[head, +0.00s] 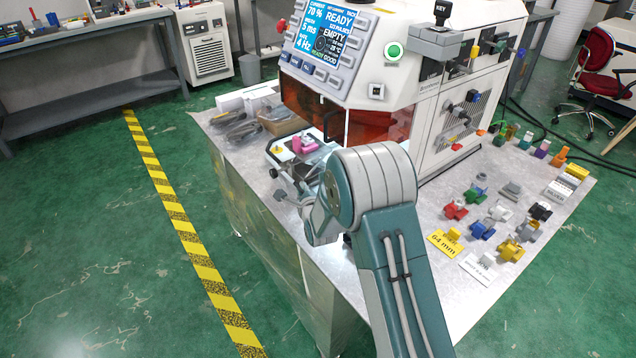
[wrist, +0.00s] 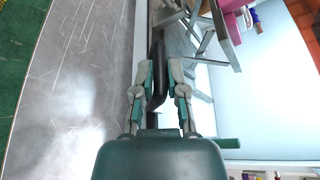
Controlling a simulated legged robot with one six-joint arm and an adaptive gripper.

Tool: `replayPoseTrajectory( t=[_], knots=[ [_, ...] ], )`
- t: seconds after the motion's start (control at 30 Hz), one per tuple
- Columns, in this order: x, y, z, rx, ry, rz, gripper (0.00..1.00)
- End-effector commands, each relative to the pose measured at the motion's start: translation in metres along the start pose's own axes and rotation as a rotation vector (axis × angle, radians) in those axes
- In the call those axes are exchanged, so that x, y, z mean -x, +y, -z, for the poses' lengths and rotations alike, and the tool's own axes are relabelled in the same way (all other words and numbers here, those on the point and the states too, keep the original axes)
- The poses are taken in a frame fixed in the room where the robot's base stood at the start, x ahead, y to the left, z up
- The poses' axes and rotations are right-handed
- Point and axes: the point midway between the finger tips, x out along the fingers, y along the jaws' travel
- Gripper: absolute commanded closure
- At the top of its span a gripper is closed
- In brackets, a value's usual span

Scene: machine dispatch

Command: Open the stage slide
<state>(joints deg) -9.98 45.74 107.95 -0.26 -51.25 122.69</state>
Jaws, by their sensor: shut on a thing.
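The stage slide (head: 284,160) sticks out from the front of the white machine (head: 440,95), with a pink part (head: 304,145) and a small yellow piece on it. My gripper (wrist: 158,88) is around a black bar-shaped handle (wrist: 157,55) in the wrist view, one finger on each side, and is shut on it. In the head view my gripper (head: 284,194) is at the slide's near end, partly hidden by my own arm. The slide's plate and the pink part (wrist: 230,5) show at the top of the wrist view.
Grey tools (head: 240,125) and a cardboard box (head: 283,124) lie left of the slide. Several coloured parts and label cards (head: 443,244) cover the table's right side. The table's front-left edge is close to my gripper.

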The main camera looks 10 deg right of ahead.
Motion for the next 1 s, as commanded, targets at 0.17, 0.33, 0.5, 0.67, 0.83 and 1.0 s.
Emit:
replayPoseTrajectory(
  t=[0.17,0.33,0.5,0.67,0.83,1.0],
  knots=[
    [0.009,0.02,-0.021,0.004,0.0,-0.011,1.0],
    [0.014,0.028,-0.031,0.005,0.001,-0.011,1.0],
    [0.015,0.03,-0.033,0.004,0.003,-0.011,1.0],
    [0.015,0.031,-0.033,0.004,0.004,-0.011,1.0],
    [0.015,0.031,-0.033,0.004,0.004,-0.011,0.6],
    [0.015,0.029,-0.033,0.002,0.003,-0.007,0.49]
  ],
)
